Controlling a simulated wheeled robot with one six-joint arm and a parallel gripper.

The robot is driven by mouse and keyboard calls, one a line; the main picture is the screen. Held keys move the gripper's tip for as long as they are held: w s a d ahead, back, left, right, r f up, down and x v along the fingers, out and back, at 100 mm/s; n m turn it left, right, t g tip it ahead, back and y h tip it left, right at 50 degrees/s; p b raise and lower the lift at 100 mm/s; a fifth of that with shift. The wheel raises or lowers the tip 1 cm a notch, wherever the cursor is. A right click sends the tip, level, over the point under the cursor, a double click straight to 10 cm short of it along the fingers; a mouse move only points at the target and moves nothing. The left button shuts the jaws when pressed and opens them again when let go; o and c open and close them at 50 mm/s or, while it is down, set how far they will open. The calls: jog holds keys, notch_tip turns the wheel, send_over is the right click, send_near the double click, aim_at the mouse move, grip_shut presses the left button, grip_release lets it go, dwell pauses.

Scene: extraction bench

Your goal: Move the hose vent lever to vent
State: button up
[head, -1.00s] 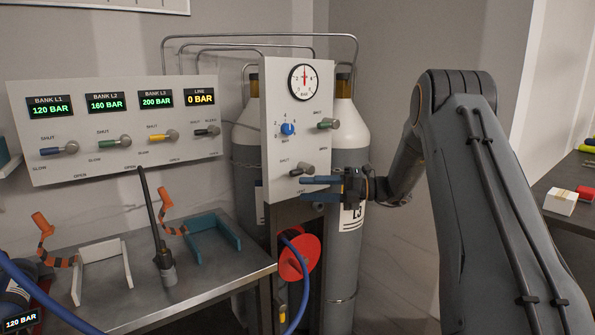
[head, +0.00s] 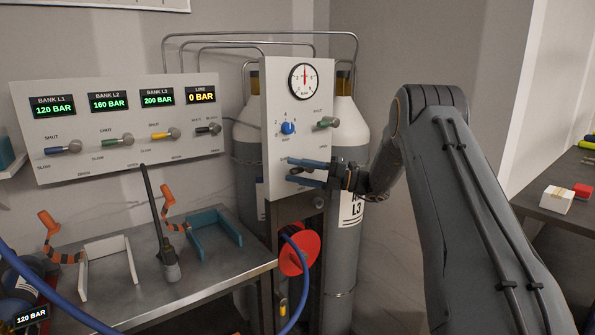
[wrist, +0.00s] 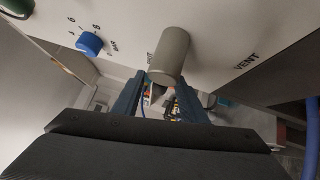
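The hose vent lever is a grey cylinder (wrist: 170,55) on the white panel (head: 272,110). In the wrist view it points near the SHUT marking, and the VENT marking stands off to the right. My gripper (head: 298,172) is at the lower part of this panel with its two blue fingers apart. In the wrist view the fingers (wrist: 158,92) stand on either side just below the lever's near end. I cannot tell whether they touch it. In the head view my gripper hides the lever.
A blue knob (head: 288,128), a green-collared lever (head: 327,122) and a gauge (head: 303,82) sit above on the same panel. A red hose reel (head: 298,255) with blue hose is below. Gas cylinders (head: 349,125) stand behind. The bench (head: 205,285) is at left.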

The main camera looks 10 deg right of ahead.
grip_shut()
jog(key=shift+f, duration=0.1)
jog(key=n+h, duration=0.1)
jog(key=f+n+g+h, duration=0.1)
jog(key=shift+d+f+n+h+p, duration=0.2)
jog(key=shift+n+h+p, duration=0.1)
jog(key=shift+n+p, duration=0.1)
jog(key=shift+w+d+f+n+t+h+p, duration=0.15)
jog(key=shift+w+d+f+n+h+p, duration=0.35)
jog(key=shift+n+h, duration=0.95)
jog(key=shift+w+d+f+n+t+h+p, duration=0.25)
jog(key=shift+d+f+n+h, duration=0.5)
jog(key=shift+h, duration=1.35)
jog(key=shift+w+d+f+n+t+h+p, duration=0.15)
jog(key=shift+d+f+n+h+p, duration=0.3)
jog(key=shift+d+n+h, duration=0.95)
jog(key=shift+w+a+h, duration=0.1)
jog(key=shift+a+h, duration=0.25)
jog(key=shift+a, duration=0.1)
